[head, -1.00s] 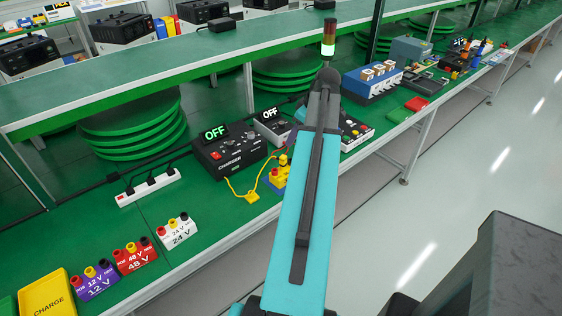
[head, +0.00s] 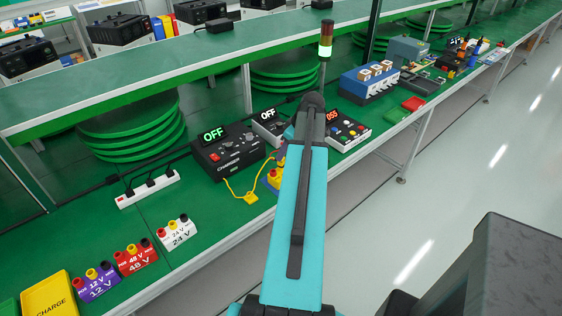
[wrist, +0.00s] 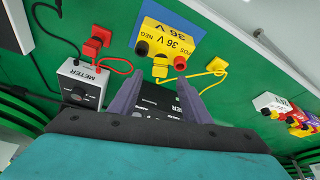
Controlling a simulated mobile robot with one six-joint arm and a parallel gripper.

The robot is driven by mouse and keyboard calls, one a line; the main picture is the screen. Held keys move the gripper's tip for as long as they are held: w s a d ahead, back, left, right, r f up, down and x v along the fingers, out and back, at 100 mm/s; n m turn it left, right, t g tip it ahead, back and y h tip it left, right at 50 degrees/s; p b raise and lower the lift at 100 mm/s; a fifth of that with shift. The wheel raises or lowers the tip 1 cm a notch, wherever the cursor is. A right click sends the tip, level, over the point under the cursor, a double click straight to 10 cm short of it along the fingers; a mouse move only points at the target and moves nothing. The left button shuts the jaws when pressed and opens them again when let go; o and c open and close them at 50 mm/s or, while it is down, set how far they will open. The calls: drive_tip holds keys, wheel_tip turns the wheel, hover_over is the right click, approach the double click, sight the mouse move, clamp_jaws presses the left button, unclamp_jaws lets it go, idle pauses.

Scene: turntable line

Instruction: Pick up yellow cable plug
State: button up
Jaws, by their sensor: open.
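The yellow cable plug (head: 251,198) lies on the green bench in front of the black charger in the head view. It also shows in the wrist view (wrist: 217,65), to the right of the fingers, with a yellow cable running left from it. My gripper (wrist: 160,88) is open and empty, its two fingers apart and pointing toward the yellow 36 V block (wrist: 167,38). The plug is outside the gap between the fingers. In the head view my arm hides the gripper and part of the 36 V block (head: 274,177).
The black charger (head: 228,151) with an OFF display stands behind the plug. A white meter (wrist: 80,82) and a red plug (wrist: 97,41) are left in the wrist view. The white 24 V block (head: 177,232) is left of the plug, with bare bench between.

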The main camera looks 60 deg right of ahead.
drive_tip(key=shift+w+f, duration=0.1)
drive_tip(key=shift+f, duration=0.15)
drive_tip(key=shift+f, duration=0.1)
drive_tip(key=shift+p+x, duration=1.3)
drive_tip(key=shift+x, duration=1.2)
drive_tip(key=c, duration=1.1)
drive_tip(key=shift+r+b, duration=0.95)
drive_tip(key=shift+r, duration=0.65)
drive_tip(key=s+a+r+b, duration=0.1)
drive_tip(key=s+a+b, duration=0.1)
drive_tip(key=s, duration=0.5)
drive_tip(key=s+a+b, duration=0.2)
drive_tip(key=s+a, duration=0.2)
drive_tip(key=s, duration=0.3)
drive_tip(key=shift+s+a+r+b, duration=0.3)
drive_tip(key=shift+a+r+b, duration=0.05)
drive_tip(key=shift+a+r, duration=0.05)
